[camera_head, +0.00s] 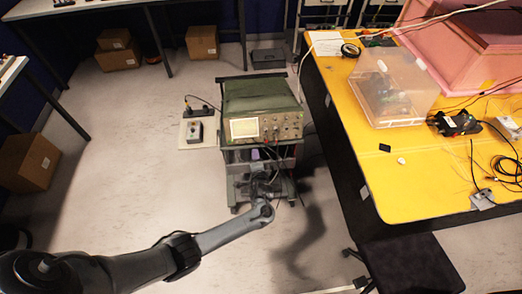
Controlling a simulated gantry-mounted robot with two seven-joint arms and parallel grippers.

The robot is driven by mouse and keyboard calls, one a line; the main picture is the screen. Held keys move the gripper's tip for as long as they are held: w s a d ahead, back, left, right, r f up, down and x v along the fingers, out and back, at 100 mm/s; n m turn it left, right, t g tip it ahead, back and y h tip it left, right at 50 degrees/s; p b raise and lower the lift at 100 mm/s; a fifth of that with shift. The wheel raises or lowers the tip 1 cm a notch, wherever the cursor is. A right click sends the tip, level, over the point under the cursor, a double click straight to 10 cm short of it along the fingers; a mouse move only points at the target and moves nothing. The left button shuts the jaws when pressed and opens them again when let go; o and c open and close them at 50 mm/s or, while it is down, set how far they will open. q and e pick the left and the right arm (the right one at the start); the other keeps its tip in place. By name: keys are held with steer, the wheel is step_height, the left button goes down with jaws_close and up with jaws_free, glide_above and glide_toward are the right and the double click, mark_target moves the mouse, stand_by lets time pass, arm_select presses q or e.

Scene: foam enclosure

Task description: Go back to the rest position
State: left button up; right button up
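My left arm reaches in from the lower left toward a small cart. My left gripper (258,178) is in front of the cart's open lower part, below the instrument. It is small and dark here, so I cannot tell whether its fingers are open or shut. A small purple item (256,155) shows just above it; I cannot tell whether they touch. A green oscilloscope (262,112) with a lit screen sits on top of the cart (232,185). My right gripper is not in view.
A yellow table (430,190) stands at the right with a clear plastic box (390,90), cables and small devices. A grey box on a pale board (197,132) lies left of the cart. Cardboard boxes (28,162) stand at the left. The floor (130,160) between is clear.

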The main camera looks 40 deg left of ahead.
arm_select(q)
steer(key=s+f+g, duration=0.2)
steer(key=s+f, duration=0.8)
steer(key=s, duration=0.2)
steer(key=s+d+n+g+h, duration=0.1)
steer(key=s+d+h, duration=0.4)
steer(key=s, duration=0.6)
steer(key=s+d+r+n+g+h, duration=0.1)
steer(key=s+d+r+n+h, duration=0.15)
steer(key=r, duration=0.45)
steer(key=s+d+r+n+g+h, duration=0.1)
steer(key=s+d+r+g, duration=0.2)
steer(key=r, duration=0.5)
steer(key=s+d+r+n+h, duration=0.1)
steer(key=s+d+r, duration=0.25)
steer(key=r, duration=0.35)
step_height(320, 180, up, 21)
steer(key=p, duration=2.1)
steer(key=shift+a+n, duration=0.35)
steer(key=shift+a, duration=0.1)
